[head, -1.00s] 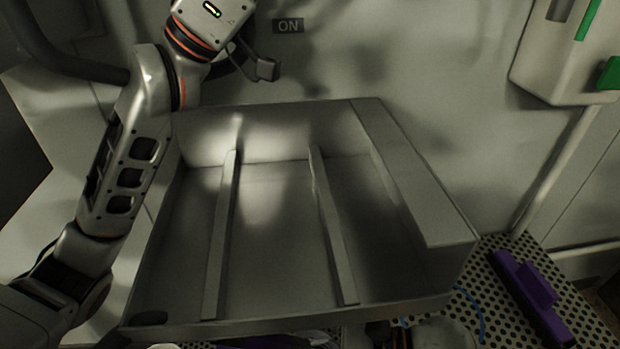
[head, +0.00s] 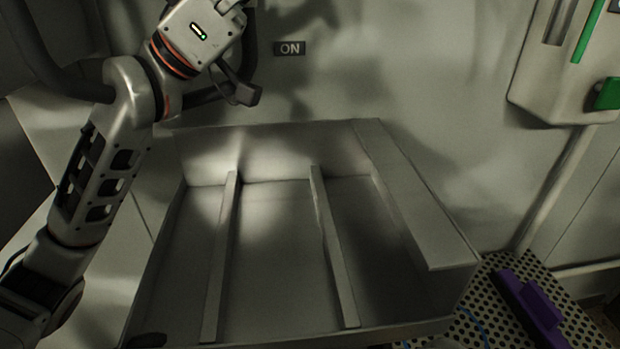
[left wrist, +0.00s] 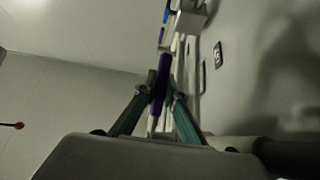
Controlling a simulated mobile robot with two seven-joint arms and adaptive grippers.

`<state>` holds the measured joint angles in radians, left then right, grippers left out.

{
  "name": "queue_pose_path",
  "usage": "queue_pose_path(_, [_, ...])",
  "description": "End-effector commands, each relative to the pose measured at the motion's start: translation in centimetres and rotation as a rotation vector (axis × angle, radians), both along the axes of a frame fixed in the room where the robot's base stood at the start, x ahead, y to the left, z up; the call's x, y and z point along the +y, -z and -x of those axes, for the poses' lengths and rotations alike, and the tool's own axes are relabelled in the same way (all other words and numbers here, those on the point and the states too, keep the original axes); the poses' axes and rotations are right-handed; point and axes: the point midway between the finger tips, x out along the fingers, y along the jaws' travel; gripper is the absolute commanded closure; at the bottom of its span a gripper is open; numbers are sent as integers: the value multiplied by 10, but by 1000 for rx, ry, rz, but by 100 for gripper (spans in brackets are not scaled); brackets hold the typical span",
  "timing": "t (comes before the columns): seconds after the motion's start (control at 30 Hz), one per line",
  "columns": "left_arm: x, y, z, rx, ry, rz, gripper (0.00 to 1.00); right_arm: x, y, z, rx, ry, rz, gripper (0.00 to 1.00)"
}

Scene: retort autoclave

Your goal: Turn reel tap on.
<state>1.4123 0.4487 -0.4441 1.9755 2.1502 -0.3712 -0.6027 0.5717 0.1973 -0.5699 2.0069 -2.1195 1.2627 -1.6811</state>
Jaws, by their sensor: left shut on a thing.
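A slim purple handle (left wrist: 161,78), which looks like the tap lever, stands between the fingers of my left gripper (left wrist: 160,93) in the left wrist view. The teal-padded fingers are shut on it. In the head view my left arm rises along the left side to the top edge, and the fingertips and the handle are out of the picture. A dark "ON" plate (head: 289,48) is on the pale wall right of my left wrist. A small dark plate also shows on the wall in the left wrist view (left wrist: 218,54). My right gripper is not in view.
A large metal tray (head: 448,252) with two inner rails fills the middle below the arm. A pale box with green parts (head: 540,90) is on the wall at upper right. A purple object (head: 531,309) lies on a perforated surface (head: 489,292) at lower right.

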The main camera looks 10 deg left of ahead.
Motion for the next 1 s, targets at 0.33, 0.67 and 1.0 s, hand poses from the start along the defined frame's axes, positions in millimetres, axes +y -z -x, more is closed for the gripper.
queue_pose_path(0.33, [0,0,0,1,-1,0,72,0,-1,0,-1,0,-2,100])
queue_pose_path(0.67, [1,0,0,1,0,0,72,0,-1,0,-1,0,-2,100])
queue_pose_path(1.0, [28,24,7,6,0,3,72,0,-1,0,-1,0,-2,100])
